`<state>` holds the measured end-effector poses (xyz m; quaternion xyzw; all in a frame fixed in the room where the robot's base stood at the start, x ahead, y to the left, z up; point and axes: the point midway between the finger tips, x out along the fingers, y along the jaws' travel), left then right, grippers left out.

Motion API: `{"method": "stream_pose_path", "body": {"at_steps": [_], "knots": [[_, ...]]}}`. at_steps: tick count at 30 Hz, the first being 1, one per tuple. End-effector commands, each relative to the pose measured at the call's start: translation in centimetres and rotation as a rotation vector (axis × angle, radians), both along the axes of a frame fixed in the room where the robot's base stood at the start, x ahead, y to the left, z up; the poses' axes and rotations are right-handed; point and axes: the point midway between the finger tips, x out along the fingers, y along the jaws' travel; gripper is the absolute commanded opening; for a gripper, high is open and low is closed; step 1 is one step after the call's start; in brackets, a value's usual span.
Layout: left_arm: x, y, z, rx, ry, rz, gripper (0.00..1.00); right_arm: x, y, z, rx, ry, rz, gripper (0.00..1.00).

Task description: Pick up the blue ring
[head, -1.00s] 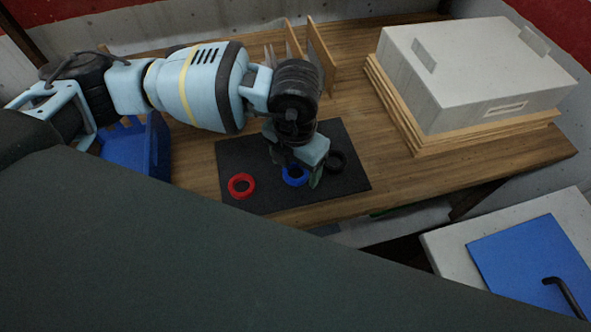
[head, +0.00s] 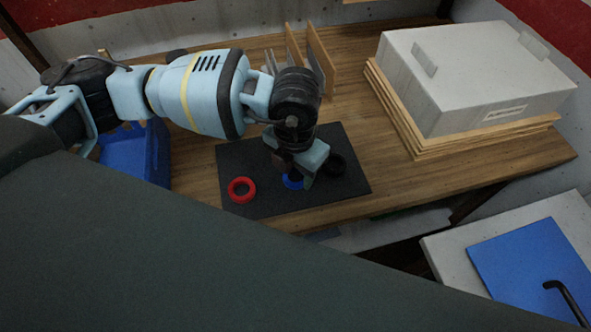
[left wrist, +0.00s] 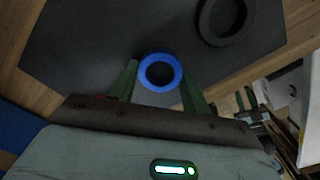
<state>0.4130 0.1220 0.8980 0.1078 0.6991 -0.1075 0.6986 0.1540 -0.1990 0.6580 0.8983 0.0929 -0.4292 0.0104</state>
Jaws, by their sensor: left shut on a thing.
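The blue ring (head: 291,184) is at the dark mat (head: 270,202), partly hidden by my left gripper (head: 298,180) in the head view. In the left wrist view the blue ring (left wrist: 160,56) sits between the two green fingers of the left gripper (left wrist: 158,80), one on each side. The left gripper is shut on the blue ring. I cannot tell whether the ring is clear of the mat. My right gripper is not in view.
A black ring (head: 340,166) lies close on the right. A blue bin (head: 150,160) stands left, upright wooden boards (head: 320,60) behind, a grey box (head: 470,75) on wooden layers to the right.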

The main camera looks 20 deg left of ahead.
Motion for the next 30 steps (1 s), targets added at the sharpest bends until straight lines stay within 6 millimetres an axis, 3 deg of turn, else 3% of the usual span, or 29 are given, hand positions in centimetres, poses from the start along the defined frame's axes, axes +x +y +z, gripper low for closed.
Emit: {"method": "stream_pose_path", "body": {"at_steps": [11,24,30], "knots": [[0.1,0.0,3.7,-0.001,-0.004,0.0,0.25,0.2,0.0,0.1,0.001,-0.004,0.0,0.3],[-10.2,-3.6,4.4,-0.003,0.0,-0.009,0.25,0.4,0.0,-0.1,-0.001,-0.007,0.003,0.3],[-13.4,-4.7,4.7,-0.003,0.001,-0.006,0.25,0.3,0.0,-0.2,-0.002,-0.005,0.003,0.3]]}}
